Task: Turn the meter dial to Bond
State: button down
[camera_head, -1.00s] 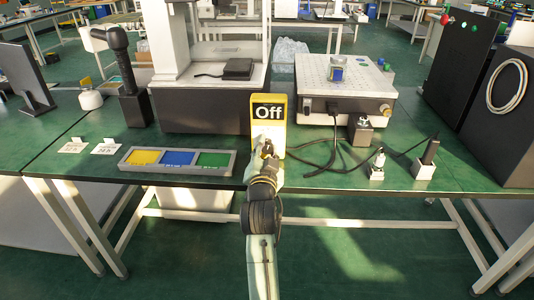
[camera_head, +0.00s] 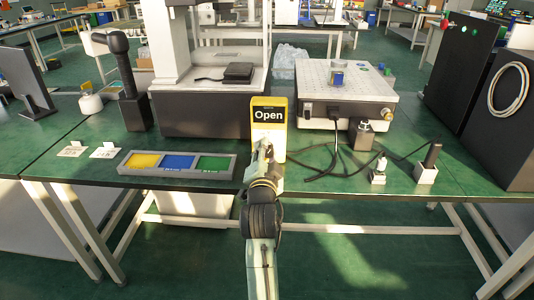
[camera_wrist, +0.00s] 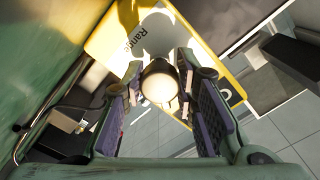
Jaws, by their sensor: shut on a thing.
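The yellow meter (camera_head: 269,103) stands upright near the front edge of the green table, and its screen reads "Open". In the wrist view the yellow and white meter face (camera_wrist: 108,38) fills the upper part, with "Range" lettering partly visible. A round pale dial knob (camera_wrist: 160,82) sits between the two finger pads. My gripper (camera_head: 265,148) is in front of the meter's lower half and is shut on the dial; it also shows in the wrist view (camera_wrist: 160,92). The dial's markings are mostly hidden by the gripper and the knob.
A grey tray (camera_head: 178,174) with yellow, blue and green sections lies left of the meter. Right of it are black cables (camera_head: 325,165) and two small probe holders (camera_head: 377,174). A white perforated box (camera_head: 345,80) stands behind on the right, a black-based machine (camera_head: 205,112) on the left.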

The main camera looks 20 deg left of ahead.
jog(key=c, duration=1.3)
grip_release()
jog(key=v, duration=0.7)
jog(key=shift+s+d, duration=0.1)
jog(key=shift+s, duration=0.2)
